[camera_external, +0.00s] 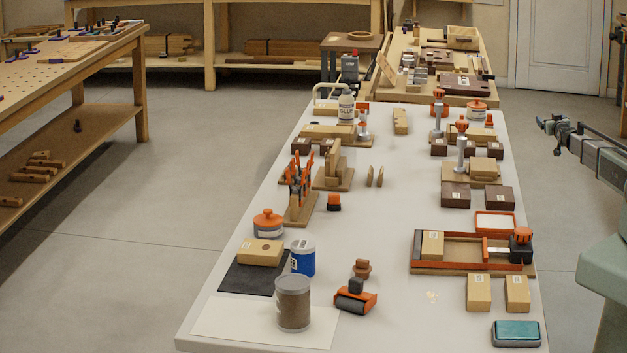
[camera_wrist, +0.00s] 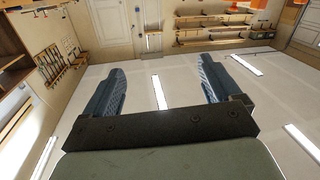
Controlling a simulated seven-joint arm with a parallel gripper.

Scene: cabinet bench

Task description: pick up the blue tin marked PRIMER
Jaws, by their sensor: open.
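A blue tin (camera_external: 303,260) with a white lid stands upright on the near left part of the white bench (camera_external: 390,215). A small white label shows on its side, but I cannot read the lettering. My gripper (camera_external: 548,137) is in the air off the bench's right side, far from the tin. In the wrist view my gripper (camera_wrist: 160,72) has its two blue-grey fingers wide apart with nothing between them. The tin is not in the wrist view.
A wooden block (camera_external: 260,252) on a dark mat (camera_external: 240,277) and an orange-lidded pot (camera_external: 267,222) stand left of the tin. An orange roller tool (camera_external: 355,297) lies to its right. Orange clamps (camera_external: 299,180) stand behind. The bench's middle strip is mostly clear.

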